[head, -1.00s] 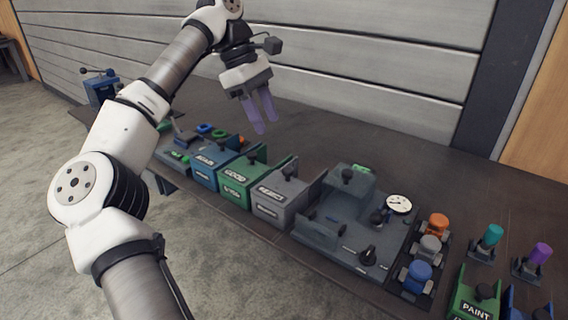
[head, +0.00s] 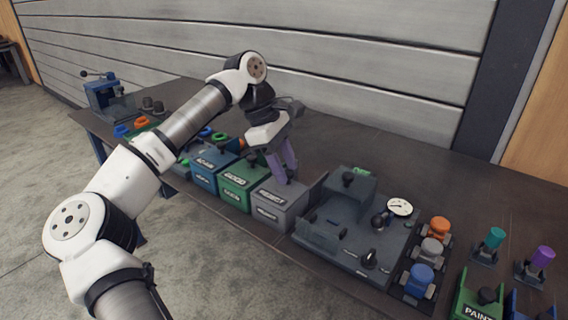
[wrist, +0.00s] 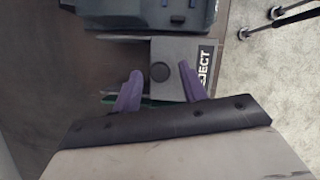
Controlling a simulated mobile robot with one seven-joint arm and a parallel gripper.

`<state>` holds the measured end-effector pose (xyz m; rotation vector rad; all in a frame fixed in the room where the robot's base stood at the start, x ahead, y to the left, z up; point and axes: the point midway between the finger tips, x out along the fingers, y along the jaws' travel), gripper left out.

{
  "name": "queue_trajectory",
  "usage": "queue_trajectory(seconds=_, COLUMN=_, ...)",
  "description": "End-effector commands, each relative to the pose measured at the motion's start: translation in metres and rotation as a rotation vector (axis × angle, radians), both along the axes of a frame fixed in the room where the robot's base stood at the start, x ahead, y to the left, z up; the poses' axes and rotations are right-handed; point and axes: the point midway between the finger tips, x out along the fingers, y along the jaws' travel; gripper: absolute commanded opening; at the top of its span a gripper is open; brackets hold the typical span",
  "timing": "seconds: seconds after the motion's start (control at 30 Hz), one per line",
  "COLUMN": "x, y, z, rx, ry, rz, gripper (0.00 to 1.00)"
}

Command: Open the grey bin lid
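The grey bin (head: 277,207) stands on the workbench, at the right end of a row of bins, with a dark label on its front. Its lid shows in the wrist view as a flat grey top (wrist: 178,54) with a round dark knob (wrist: 160,72); it looks closed. My gripper (head: 283,178) is down over the grey bin, and its purple fingers hide the knob in the head view. In the wrist view my gripper (wrist: 160,85) is open, with one finger on each side of the knob and clear gaps between. I cannot tell its exact height above the lid.
A green bin (head: 235,195) stands directly left of the grey bin, then a blue bin (head: 204,172). A dark grey fixture (head: 345,225) with a round gauge (head: 399,207) stands close on the right. The bench behind the fixture is clear.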

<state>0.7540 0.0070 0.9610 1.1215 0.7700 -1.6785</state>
Motion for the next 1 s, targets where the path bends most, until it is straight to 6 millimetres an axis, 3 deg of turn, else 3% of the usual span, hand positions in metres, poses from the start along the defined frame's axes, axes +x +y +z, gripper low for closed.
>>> queue_trajectory(seconds=0.07, x=0.000, y=0.000, z=0.000, rx=0.000, ry=0.000, rz=0.000, gripper=0.32)
queue_trajectory(seconds=0.3, x=0.000, y=0.000, z=0.000, rx=0.000, ry=0.000, rz=-0.001, gripper=0.00)
queue_trajectory(seconds=0.57, x=0.003, y=-0.003, z=0.002, rx=-0.001, ry=0.001, rz=-0.002, gripper=0.00)
queue_trajectory(seconds=1.0, x=0.064, y=-0.046, z=0.004, rx=-0.002, ry=0.001, rz=0.001, gripper=0.00)
